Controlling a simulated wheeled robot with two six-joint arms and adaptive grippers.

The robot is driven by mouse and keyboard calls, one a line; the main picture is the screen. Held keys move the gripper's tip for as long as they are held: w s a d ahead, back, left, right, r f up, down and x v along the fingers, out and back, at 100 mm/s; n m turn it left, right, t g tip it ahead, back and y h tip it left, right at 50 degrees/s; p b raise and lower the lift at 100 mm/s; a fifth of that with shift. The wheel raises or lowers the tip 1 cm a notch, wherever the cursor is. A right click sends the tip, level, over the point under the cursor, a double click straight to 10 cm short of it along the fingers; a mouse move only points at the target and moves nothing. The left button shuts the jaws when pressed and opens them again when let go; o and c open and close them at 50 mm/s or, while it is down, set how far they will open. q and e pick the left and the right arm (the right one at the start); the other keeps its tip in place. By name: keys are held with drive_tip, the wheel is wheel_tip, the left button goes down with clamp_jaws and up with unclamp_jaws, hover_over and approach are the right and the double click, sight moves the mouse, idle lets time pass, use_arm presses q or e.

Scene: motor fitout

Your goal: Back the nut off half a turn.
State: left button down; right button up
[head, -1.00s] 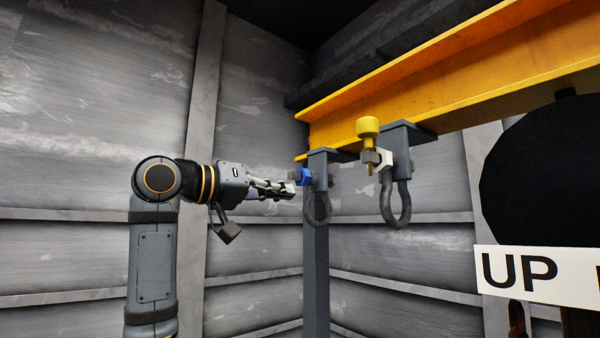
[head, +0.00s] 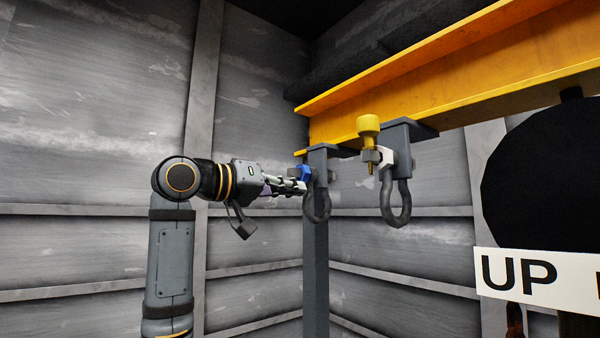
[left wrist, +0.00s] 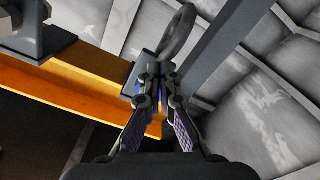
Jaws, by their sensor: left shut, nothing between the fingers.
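A blue nut (head: 305,172) sits on the bolt of the left shackle (head: 318,208), which hangs from a grey bracket under the yellow beam. My left gripper (head: 301,187) is shut and empty, its fingertips just below and in front of the nut. Whether they touch it cannot be told. In the left wrist view the fingertips (left wrist: 157,72) point at the bracket and shackle ring (left wrist: 178,35). Blue patches (left wrist: 138,88) show there, partly hidden by the fingers. My right gripper is not in view.
A second shackle (head: 396,212) hangs to the right, with a yellow-capped pin (head: 368,125) beside it. The yellow beam (head: 430,95) runs overhead. A grey post (head: 315,270) stands below the left bracket. A white "UP" sign (head: 535,278) is at right.

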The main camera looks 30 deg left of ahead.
use_arm(q)
drive_tip(key=shift+r, duration=0.15)
drive_tip(key=shift+s+d+r, duration=0.1)
drive_tip(key=shift+d+r, duration=0.05)
drive_tip(key=shift+d, duration=0.1)
idle(0.3)
drive_tip(key=shift+s+d+r+p, duration=0.2)
drive_tip(key=shift+d+r+p, duration=0.25)
drive_tip(key=shift+d+p, duration=0.25)
drive_tip(key=shift+s+r, duration=0.1)
drive_tip(key=shift+r, duration=0.05)
drive_tip(key=b+v, duration=0.2)
drive_tip(key=v, duration=0.4)
drive_tip(key=shift+s+d+f+b, duration=0.2)
drive_tip(key=shift+d+f+b, duration=0.1)
drive_tip(key=shift+d+f, duration=0.1)
